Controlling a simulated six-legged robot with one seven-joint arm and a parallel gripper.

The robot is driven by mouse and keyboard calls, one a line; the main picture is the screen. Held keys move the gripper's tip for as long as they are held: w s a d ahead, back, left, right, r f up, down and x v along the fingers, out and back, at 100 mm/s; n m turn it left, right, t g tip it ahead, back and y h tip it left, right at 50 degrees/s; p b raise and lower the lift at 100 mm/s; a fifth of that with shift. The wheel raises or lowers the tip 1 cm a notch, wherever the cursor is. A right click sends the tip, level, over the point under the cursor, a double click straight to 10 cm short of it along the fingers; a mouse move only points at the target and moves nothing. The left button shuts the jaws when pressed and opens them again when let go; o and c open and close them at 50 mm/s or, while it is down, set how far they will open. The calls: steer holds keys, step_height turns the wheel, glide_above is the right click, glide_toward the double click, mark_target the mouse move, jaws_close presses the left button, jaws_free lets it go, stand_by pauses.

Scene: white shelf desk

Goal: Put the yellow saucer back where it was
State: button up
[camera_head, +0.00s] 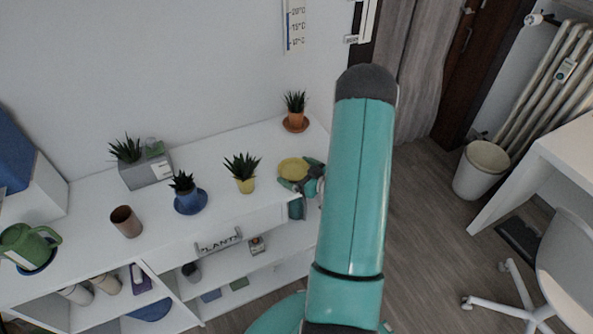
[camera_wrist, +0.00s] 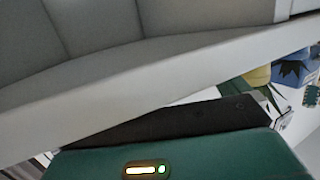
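The yellow saucer (camera_head: 292,167) is at the right part of the white desk top, right of the yellow pot (camera_head: 246,185) with a spiky plant. The saucer is empty and looks about level. My gripper (camera_head: 304,184) is at its right front edge, with teal and dark parts against or very near the rim. I cannot tell whether the fingers are closed on it, or whether it rests on the desk. In the wrist view the fingertips and saucer are not clear; a pale grey surface fills the top, and a yellow patch, probably the pot, shows at the right.
A plant in a terracotta pot on an orange saucer (camera_head: 296,124) stands behind. Left are a blue pot on a blue saucer (camera_head: 191,202), a grey planter (camera_head: 146,170), a brown cup (camera_head: 126,221) and a green watering can (camera_head: 28,246). Desk space between them is clear.

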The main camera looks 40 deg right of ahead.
steer(key=shift+s+d+r, duration=0.1)
steer(key=shift+s+r, duration=0.05)
steer(key=shift+r, duration=0.05)
steer(key=v, duration=1.2)
steer(key=shift+n+g+h, duration=0.5)
steer(key=shift+g+h, duration=0.3)
steer(key=shift+g, duration=0.1)
steer(key=w+r, duration=0.1)
steer(key=w, duration=0.1)
steer(key=w+r, duration=0.3)
steer(key=w, duration=0.1)
steer(key=shift+w+d+r, duration=0.2)
steer(key=shift+d+r, duration=0.05)
steer(key=shift+d, duration=0.05)
step_height(320, 180, up, 5)
steer(key=g+h, duration=0.1)
steer(key=h, duration=0.1)
glide_above(303, 175)
steer(key=w+a+r+m+g+h, duration=0.25)
steer(key=a+r, duration=0.45)
steer(key=r, duration=0.4)
steer(key=s+a+r+g+y, duration=0.2)
steer(key=s+a+r, duration=0.2)
steer(key=s+a, duration=0.4)
steer(key=s+a+r+g+y, duration=0.2)
steer(key=s+a, duration=0.7)
steer(key=a, duration=0.8)
steer(key=shift+s+a+r+g, duration=0.25)
steer(key=shift+r+g, duration=0.2)
steer(key=shift+r, duration=0.55)
